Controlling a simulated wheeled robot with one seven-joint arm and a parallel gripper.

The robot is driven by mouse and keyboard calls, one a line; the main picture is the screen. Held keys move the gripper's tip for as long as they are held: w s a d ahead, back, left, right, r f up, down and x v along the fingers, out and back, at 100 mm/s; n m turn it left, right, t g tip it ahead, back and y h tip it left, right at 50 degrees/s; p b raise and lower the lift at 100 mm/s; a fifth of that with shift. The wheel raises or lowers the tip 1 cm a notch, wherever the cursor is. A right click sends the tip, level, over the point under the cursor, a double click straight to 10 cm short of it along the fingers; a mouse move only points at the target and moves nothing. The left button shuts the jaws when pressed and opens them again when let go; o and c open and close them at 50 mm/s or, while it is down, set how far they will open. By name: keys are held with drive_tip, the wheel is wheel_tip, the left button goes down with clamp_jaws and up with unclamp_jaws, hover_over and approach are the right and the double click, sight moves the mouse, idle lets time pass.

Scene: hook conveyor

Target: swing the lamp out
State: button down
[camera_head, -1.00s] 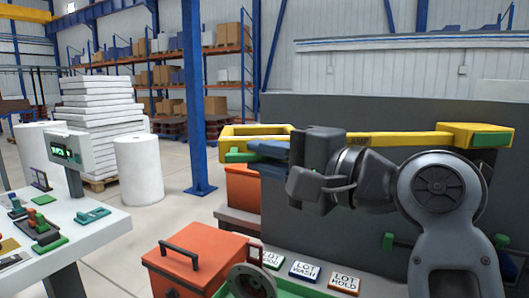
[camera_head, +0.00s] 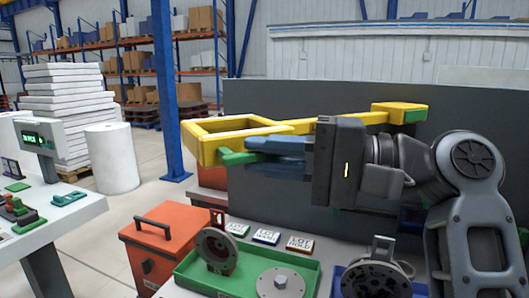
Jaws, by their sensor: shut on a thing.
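The lamp is a yellow swing arm (camera_head: 345,120) with an open yellow frame (camera_head: 208,140) at its left end. A green handle (camera_head: 238,158) sticks out below the frame. My gripper (camera_head: 262,150) comes from the right with its blue-grey fingers at this handle and is shut on it. The fingers and the wrist hide part of the handle and of the swing arm.
Below stand an orange box (camera_head: 160,255) with a handle, a green tray (camera_head: 235,285) with round metal parts, and several lot tags (camera_head: 266,237). A dark grey panel (camera_head: 290,103) rises behind.

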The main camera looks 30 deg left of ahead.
drive_tip(key=shift+d+f, duration=0.15)
drive_tip(key=shift+d, duration=0.05)
drive_tip(key=c, duration=1.3)
unclamp_jaws()
drive_tip(key=shift+d, duration=0.15)
drive_tip(key=shift+c, duration=0.2)
drive_tip(key=shift+o, duration=0.9)
drive_tip(key=b+v, duration=0.1)
drive_tip(key=v, duration=0.6)
drive_tip(key=shift+d+b, duration=0.35)
drive_tip(key=shift+w, duration=0.15)
